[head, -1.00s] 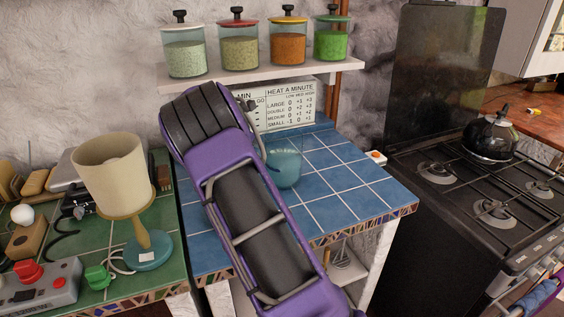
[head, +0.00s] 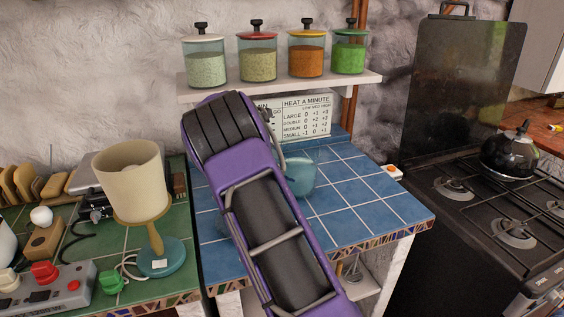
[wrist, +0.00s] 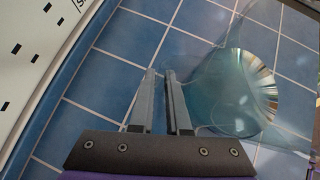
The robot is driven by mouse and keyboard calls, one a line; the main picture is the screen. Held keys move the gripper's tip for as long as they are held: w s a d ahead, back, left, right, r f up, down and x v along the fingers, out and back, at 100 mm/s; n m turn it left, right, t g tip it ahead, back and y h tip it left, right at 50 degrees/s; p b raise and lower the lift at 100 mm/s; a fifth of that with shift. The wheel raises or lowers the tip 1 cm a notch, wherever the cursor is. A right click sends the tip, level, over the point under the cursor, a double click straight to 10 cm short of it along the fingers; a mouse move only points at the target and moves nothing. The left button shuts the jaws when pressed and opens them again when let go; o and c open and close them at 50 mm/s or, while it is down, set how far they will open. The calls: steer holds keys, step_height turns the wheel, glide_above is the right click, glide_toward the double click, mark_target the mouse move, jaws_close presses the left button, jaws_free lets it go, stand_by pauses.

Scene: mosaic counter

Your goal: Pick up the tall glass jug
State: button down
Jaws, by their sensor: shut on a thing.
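The tall glass jug (head: 300,178) is clear with a blue-green tint. In the head view it shows at the right of my arm on the blue tiled counter, partly hidden by the arm. In the wrist view the jug (wrist: 225,100) fills the right side, its round bright end facing the camera. My gripper (wrist: 160,75) has its two grey fingers close together at the jug's left side, with a thin part of the jug between them. The exact gripped part is hard to see through the clear glass. I cannot tell whether the jug touches the counter.
A shelf (head: 285,87) with several lidded jars hangs above the counter. A white chart (head: 300,116) stands behind the jug. A cream-shaded lamp (head: 130,180) stands on green tiles at left. The black stove (head: 465,195) with a kettle (head: 509,155) is at right.

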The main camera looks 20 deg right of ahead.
step_height(320, 180, up, 3)
steer(key=shift+f, duration=0.15)
steer(key=shift+s, duration=0.3)
glide_toward(303, 184)
steer(key=d+f, duration=0.1)
steer(key=s+d+f, duration=0.1)
steer(key=d, duration=0.1)
steer(key=s+d+f, duration=0.1)
steer(key=shift+s+d+b, duration=0.15)
steer(key=shift+d+b, duration=0.2)
steer(key=shift+f, duration=0.1)
stand_by(1.3)
